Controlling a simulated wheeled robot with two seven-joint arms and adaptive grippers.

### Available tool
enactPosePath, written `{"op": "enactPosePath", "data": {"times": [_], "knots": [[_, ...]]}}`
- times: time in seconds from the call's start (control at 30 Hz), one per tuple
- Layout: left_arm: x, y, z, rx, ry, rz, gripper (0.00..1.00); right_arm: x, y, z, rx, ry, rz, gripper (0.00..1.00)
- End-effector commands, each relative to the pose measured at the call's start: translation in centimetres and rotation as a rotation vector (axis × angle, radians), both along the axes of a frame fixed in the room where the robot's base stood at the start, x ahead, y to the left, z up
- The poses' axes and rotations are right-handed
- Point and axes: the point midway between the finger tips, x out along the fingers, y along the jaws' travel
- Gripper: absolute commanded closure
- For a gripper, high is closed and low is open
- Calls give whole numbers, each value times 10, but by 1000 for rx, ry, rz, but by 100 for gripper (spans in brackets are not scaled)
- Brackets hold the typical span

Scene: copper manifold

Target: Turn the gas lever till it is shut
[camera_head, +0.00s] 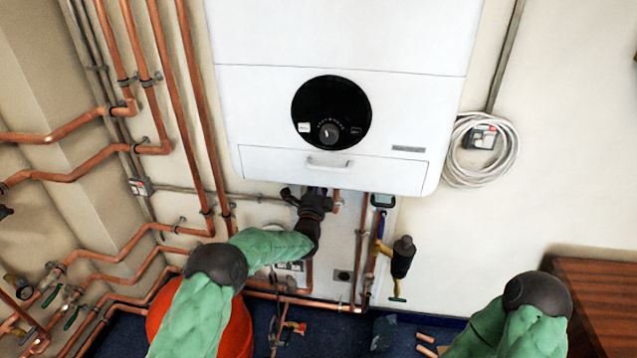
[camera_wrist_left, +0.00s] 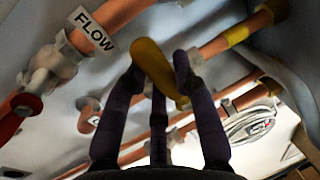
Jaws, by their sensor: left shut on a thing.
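The yellow gas lever (camera_wrist_left: 158,68) shows in the left wrist view between the two dark fingers of my left gripper (camera_wrist_left: 159,70). The gripper is shut on it. The lever slants down to the right, at an angle to the copper pipe with a yellow band (camera_wrist_left: 236,35) beside it. I cannot tell how far it is turned. In the head view my left gripper (camera_head: 290,196) reaches under the white boiler (camera_head: 345,100), and the lever is hidden there. My right arm shows at the lower right, but its gripper is out of view.
A "FLOW" tag (camera_wrist_left: 92,32) hangs by a neighbouring pipe with a red handle (camera_wrist_left: 15,115). A yellow fitting with a dark body (camera_head: 402,257) stands right of the gripper. A red vessel (camera_head: 235,330) and copper pipes crowd the left. A wooden cabinet (camera_head: 600,300) stands right.

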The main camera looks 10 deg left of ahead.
Motion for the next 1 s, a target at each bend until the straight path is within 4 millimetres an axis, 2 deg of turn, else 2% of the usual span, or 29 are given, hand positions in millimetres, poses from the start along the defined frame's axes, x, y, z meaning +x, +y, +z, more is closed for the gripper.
{"op": "enactPosePath", "data": {"times": [0.07,0.1,0.2,0.67,0.77,1.0], "knots": [[1,-1,5,13,-9,0,100,0,0,0,0,0,0,100],[1,-1,5,13,-10,0,70,0,0,0,0,0,0,100],[1,0,6,12,-10,1,47,0,0,0,0,0,0,100],[-5,0,2,6,-5,1,47,0,0,0,0,0,0,100],[-15,1,-1,6,-4,1,47,0,0,0,0,0,0,100],[-59,4,-11,6,-5,2,47,0,0,0,0,0,0,100]]}}
